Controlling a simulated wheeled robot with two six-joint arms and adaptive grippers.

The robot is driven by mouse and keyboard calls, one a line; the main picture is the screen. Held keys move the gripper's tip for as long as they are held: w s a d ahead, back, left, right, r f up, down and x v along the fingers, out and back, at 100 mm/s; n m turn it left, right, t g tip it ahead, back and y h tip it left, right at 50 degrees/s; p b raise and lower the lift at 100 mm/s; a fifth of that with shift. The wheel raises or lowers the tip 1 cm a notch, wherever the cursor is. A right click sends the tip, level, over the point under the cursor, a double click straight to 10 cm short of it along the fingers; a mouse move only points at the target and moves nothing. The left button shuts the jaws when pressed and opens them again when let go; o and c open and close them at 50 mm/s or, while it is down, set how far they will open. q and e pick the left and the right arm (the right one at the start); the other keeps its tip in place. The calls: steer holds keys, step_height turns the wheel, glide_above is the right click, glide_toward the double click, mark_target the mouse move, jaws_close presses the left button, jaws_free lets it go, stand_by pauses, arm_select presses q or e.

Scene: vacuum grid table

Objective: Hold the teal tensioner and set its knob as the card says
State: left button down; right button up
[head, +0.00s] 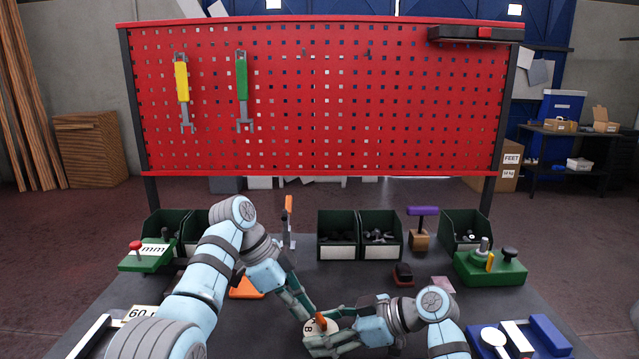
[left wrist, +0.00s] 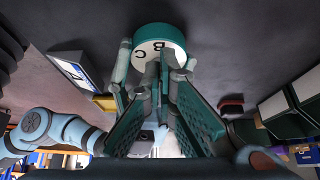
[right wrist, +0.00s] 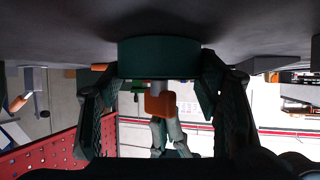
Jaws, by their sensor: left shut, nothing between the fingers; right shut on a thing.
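The teal tensioner (right wrist: 160,57) stands on the table with its round body between the fingers of my right gripper (head: 322,340), which is shut on it. An orange knob (right wrist: 160,103) on a grey shaft rises from the dial. My left gripper (head: 306,304) is shut and empty, close over the dial and beside the knob; I cannot tell if they touch. A yellowish card (head: 141,312) marked 60 lies at the left, its unit partly hidden by my left arm.
Green bins (head: 338,236) line the table's back edge. A green block with a red knob (head: 147,255) and an mm label is at the left. A green fixture (head: 489,267) is at the right. Blue trays (head: 546,335) sit at the front right. A red pegboard (head: 320,100) stands behind.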

arm_select(q)
step_height(320, 180, up, 5)
steer(key=shift+r, duration=0.15)
arm_select(e)
steer(key=o, duration=0.9)
steer(key=shift+o, duration=0.2)
